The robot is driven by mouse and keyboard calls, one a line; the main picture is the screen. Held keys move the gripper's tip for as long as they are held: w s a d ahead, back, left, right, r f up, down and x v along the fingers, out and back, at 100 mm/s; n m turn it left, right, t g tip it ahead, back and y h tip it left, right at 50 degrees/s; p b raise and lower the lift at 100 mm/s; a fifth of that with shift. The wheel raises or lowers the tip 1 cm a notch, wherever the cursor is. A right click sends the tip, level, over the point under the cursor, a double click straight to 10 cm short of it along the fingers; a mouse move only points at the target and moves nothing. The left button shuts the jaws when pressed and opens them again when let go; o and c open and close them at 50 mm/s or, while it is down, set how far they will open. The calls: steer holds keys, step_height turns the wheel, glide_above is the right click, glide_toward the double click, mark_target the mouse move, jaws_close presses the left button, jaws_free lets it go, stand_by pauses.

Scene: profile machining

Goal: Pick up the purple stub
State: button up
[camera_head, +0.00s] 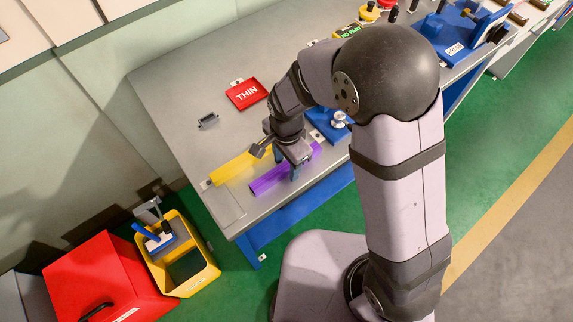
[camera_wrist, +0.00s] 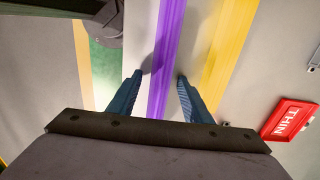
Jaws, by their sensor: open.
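The purple stub (camera_head: 272,181) is a long bar lying on the grey workbench, near its front edge. In the wrist view the purple stub (camera_wrist: 164,65) runs away from me between the two fingers. My gripper (camera_head: 294,170) is over the stub, toward its right part in the head view. In the wrist view my gripper (camera_wrist: 158,82) is open, with one blue finger on each side of the stub and a gap showing on both sides. My gripper hides part of the stub in the head view. I cannot tell the exact height of the fingertips above the bench.
A yellow bar (camera_head: 232,167) lies parallel beside the stub, close to one finger in the wrist view (camera_wrist: 228,50). A red THIN tray (camera_head: 246,94) lies farther back. A blue fixture (camera_head: 328,123) stands right of my gripper.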

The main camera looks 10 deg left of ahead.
mark_target(286, 166)
jaws_close()
step_height(286, 166, up, 10)
steer(key=b, duration=0.2)
stand_by(0.7)
